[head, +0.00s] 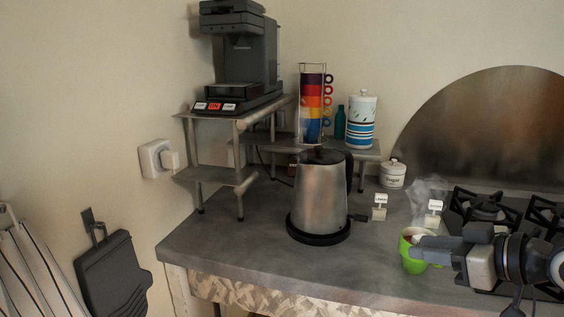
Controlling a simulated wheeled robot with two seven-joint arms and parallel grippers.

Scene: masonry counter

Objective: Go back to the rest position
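My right gripper (425,248) comes in from the right at the counter's front. Its fingers overlap the right side of a bright green cup (411,263) with a pale inside. I cannot tell whether they grip the cup or only stand in front of it, nor how far apart they are. Steam rises just above and behind the cup. My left gripper is not in view.
A metal kettle (320,195) stands on its black base on the grey counter (215,250). Behind are a coffee machine (245,55) on a shelf, stacked coloured cups (313,105), a striped canister (361,120) and a sugar pot (393,174). A gas hob (487,208) is at right.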

